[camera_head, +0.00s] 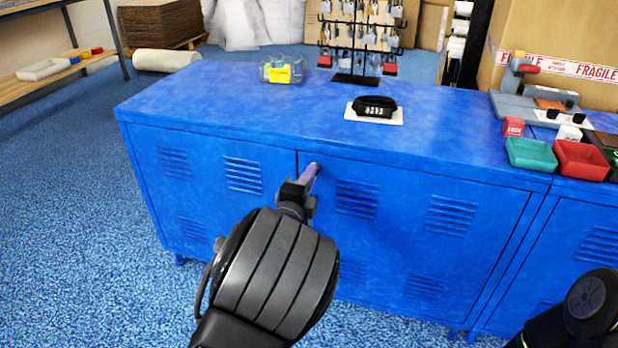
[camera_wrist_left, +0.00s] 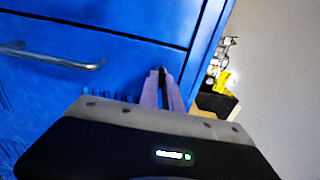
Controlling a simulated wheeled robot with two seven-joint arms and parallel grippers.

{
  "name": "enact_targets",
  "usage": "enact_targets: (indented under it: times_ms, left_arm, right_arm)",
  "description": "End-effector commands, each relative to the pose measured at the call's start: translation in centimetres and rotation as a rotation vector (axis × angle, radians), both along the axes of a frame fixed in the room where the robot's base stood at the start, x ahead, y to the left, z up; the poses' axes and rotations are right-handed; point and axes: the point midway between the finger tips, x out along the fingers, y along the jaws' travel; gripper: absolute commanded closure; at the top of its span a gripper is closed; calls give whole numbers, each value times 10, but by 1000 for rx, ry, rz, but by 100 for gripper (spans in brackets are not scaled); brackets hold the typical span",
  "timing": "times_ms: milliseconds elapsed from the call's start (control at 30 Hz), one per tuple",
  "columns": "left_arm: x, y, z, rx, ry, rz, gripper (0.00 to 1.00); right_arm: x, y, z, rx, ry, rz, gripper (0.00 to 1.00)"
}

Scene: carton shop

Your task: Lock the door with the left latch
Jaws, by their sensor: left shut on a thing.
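The blue metal cabinet (camera_head: 226,100) has two louvered front doors, the left door (camera_head: 205,215) and the right door (camera_head: 430,235), which look shut. My left gripper (camera_head: 313,170) is at the top of the seam between them, just below the cabinet top. In the left wrist view my left gripper (camera_wrist_left: 164,80) has its purple-grey fingers closed together, with a small dark piece (camera_wrist_left: 162,71) at their tips. This piece seems to be the latch, mostly hidden by the fingers, so its angle cannot be told. A silver bar handle (camera_wrist_left: 55,58) shows on the blue front. My right gripper is out of view.
On the cabinet top stand a clear bin (camera_head: 282,70), a black padlock rack (camera_head: 355,40) and a black combination device on a white pad (camera_head: 374,108). Green (camera_head: 531,154) and red (camera_head: 581,160) trays are at right. Blue floor (camera_head: 70,210) is open at left.

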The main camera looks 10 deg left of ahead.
Motion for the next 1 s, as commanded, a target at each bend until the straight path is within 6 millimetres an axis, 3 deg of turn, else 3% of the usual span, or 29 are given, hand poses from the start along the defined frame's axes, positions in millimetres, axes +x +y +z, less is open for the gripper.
enact_targets:
  times_ms: [667, 1000]
  left_arm:
    - [0, 0, 0, -15, 1, 0, 100]
    - [0, 1, 0, -152, 9, 1, 100]
  right_arm:
    - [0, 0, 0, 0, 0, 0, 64]
    - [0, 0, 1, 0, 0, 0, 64]
